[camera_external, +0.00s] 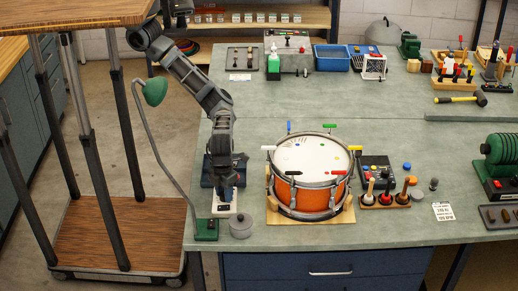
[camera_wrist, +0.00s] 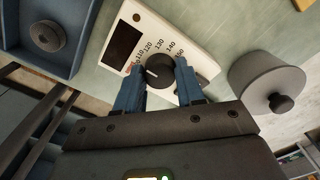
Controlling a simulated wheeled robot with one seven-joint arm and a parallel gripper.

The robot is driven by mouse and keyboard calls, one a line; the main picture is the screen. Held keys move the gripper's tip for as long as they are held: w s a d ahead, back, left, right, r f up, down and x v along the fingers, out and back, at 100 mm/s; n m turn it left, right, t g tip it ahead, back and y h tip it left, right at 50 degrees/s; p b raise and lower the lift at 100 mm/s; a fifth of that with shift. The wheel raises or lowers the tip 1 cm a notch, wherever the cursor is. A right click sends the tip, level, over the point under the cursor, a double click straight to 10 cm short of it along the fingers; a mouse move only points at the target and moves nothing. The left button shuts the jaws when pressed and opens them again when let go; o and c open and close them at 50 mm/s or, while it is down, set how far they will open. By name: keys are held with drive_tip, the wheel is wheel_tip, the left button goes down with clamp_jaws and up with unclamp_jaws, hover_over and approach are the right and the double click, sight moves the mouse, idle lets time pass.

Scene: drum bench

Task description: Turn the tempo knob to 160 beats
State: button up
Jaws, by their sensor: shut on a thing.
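The tempo box (camera_external: 222,211) is a white unit at the bench's front left, below my arm. In the wrist view its white face (camera_wrist: 187,34) carries a dark display (camera_wrist: 122,45) and an arc of numbers, with 120, 130 and 140 readable. The black tempo knob (camera_wrist: 160,75) has a white pointer line, which points left toward the low end of the scale. My gripper (camera_wrist: 160,70) is shut on the knob, one blue finger on each side. It reaches down onto the box in the external view (camera_external: 226,190), where the knob is hidden.
A grey lidded pot (camera_wrist: 268,82) stands close right of the box. A blue tray (camera_wrist: 70,18) with a round grey part lies to its left. The orange drum (camera_external: 310,190) stands right of my gripper. A printed card (camera_external: 443,211) lies farther right, its print too small to read surely.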

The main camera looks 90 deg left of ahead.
drive_tip(key=m, duration=0.3)
drive_tip(key=shift+m+p, duration=0.3)
drive_tip(key=shift+p, duration=0.05)
drive_tip(key=m, duration=0.3)
drive_tip(key=shift+m, duration=0.3)
drive_tip(key=m, duration=0.6)
drive_tip(key=m+b, duration=0.1)
drive_tip(key=m, duration=0.3)
drive_tip(key=m+b, duration=0.1)
drive_tip(key=m, duration=0.2)
drive_tip(key=shift+m, duration=0.3)
drive_tip(key=m+b, duration=0.2)
drive_tip(key=m, duration=0.1)
drive_tip(key=shift+f, duration=0.1)
drive_tip(key=shift+m+b, duration=0.95)
drive_tip(key=shift+m, duration=0.35)
